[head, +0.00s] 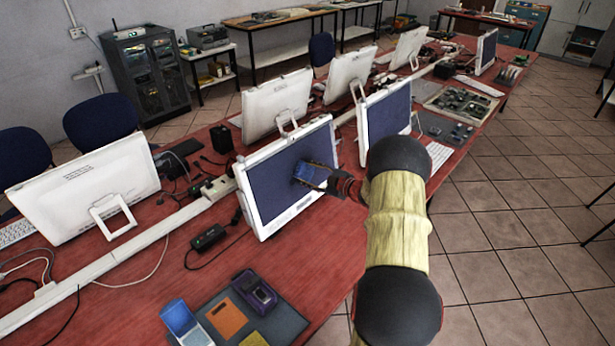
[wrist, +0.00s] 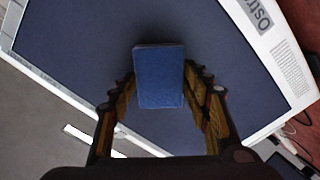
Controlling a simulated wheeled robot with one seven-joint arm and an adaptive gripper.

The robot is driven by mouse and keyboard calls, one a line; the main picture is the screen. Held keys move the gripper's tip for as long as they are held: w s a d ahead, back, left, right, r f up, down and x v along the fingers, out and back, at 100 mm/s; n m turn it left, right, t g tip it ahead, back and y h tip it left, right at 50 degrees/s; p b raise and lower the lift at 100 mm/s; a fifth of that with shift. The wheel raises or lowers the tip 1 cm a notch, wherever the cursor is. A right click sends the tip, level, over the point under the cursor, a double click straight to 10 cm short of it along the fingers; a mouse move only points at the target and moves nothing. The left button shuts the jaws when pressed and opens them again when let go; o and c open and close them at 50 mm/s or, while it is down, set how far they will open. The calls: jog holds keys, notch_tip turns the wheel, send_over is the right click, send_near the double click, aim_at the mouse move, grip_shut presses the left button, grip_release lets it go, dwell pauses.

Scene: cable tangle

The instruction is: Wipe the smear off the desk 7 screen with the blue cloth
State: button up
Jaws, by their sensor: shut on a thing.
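The blue cloth (wrist: 159,78) is a small folded block held between the two fingers of my gripper (wrist: 160,95). In the head view my gripper (head: 318,174) is at the front of a white-framed screen (head: 275,190), and the cloth (head: 307,171) is at the right half of its dark panel. In the wrist view the screen (wrist: 75,45) fills most of the picture behind the cloth. I cannot tell whether the cloth touches the panel. No smear shows on the visible panel; the part behind the cloth is hidden. No desk number is readable.
More white monitors stand along the red table (head: 150,228), one (head: 385,120) just right of this screen. A dark mat (head: 262,318) with a blue box (head: 183,322) and a purple device (head: 254,290) lies in front. Cables and a black adapter (head: 207,238) lie left.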

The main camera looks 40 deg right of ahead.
jog(key=shift+a+f, duration=0.1)
jog(key=shift+a, duration=0.1)
jog(key=shift+s+a+f+b, duration=0.25)
jog(key=shift+a+f, duration=0.15)
jog(key=shift+a, duration=0.75)
jog(key=shift+s+a+f+b, duration=0.15)
jog(key=shift+a+f, duration=0.25)
jog(key=shift+a, duration=0.7)
jog(key=shift+s+a+f+b, duration=0.15)
jog(key=shift+a+f+b, duration=0.2)
jog(key=shift+a, duration=0.8)
jog(key=shift+s, duration=0.1)
jog(key=shift+s+d+r+p, duration=0.2)
jog(key=shift+s+p, duration=0.1)
jog(key=shift+s, duration=0.25)
jog(key=shift+p+v, duration=0.6)
jog(key=shift+v, duration=1.75)
jog(key=shift+f, duration=0.1)
jog(key=p+v, duration=0.1)
jog(key=v, duration=0.2)
jog(key=shift+a, duration=0.15)
